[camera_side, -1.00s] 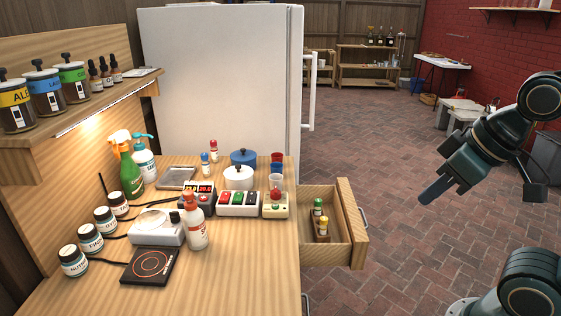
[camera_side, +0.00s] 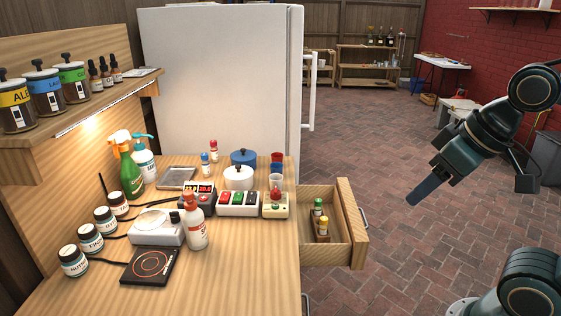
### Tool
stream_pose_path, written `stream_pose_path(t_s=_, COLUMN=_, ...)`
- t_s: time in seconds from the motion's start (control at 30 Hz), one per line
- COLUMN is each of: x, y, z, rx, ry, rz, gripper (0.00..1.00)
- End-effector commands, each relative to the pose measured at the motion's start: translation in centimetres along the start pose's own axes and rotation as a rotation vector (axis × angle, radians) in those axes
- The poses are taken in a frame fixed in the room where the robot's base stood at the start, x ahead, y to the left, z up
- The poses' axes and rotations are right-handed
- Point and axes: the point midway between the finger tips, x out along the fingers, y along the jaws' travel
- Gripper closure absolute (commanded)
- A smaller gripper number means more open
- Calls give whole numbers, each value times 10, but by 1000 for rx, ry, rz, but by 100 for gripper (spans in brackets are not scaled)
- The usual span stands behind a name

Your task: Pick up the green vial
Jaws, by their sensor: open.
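The green vial (camera_side: 317,207) has a green cap and stands upright in a small wooden holder (camera_side: 322,239) inside the open drawer (camera_side: 337,252). A yellow-capped vial (camera_side: 323,226) stands in the same holder, just in front of it. My gripper (camera_side: 412,200) is open and empty. It hangs in the air over the brick floor, to the right of the drawer and apart from both vials. Its fingers point down and left, and they overlap in this view.
The drawer's front panel (camera_side: 352,224) with its handle stands between my gripper and the vials. The wooden counter (camera_side: 240,280) holds a white bottle (camera_side: 194,224), a hot plate (camera_side: 151,266) and button boxes (camera_side: 238,204). A white fridge (camera_side: 220,80) stands behind. The floor around my gripper is clear.

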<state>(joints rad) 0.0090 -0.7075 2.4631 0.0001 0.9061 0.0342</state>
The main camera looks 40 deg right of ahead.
Motion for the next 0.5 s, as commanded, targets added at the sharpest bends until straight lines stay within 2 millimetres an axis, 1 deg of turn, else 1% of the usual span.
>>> stream_pose_path(t_s=0.17, x=0, y=4, z=-28, rx=94, ry=-29, rz=12, gripper=49)
stream_pose_path(t_s=0.27, x=2, y=7, z=-49, rx=165, ry=-48, rz=21, gripper=49)
stream_pose_path(t_s=0.5, x=15, y=18, z=-102, rx=349, ry=-95, rz=49, gripper=49)
